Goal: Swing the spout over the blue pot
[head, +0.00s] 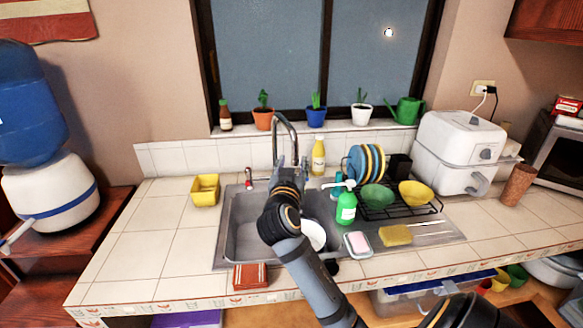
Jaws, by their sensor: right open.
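The metal faucet spout (284,122) rises behind the sink and arches over at the top. The blue pot (316,117) holds a small green plant and stands on the windowsill, behind and to the right of the spout in the picture. My right gripper (289,168) is raised over the sink, open, at the lower part of the spout. It hides the faucet's base, and I cannot tell whether it touches the faucet. My left gripper is out of view.
The sink (238,225) holds a white dish (313,235) partly behind my arm. A yellow bottle (318,158), a green soap bottle (346,208) and a dish rack (425,209) stand to the right. Terracotta (264,120) and white (361,115) pots flank the blue pot.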

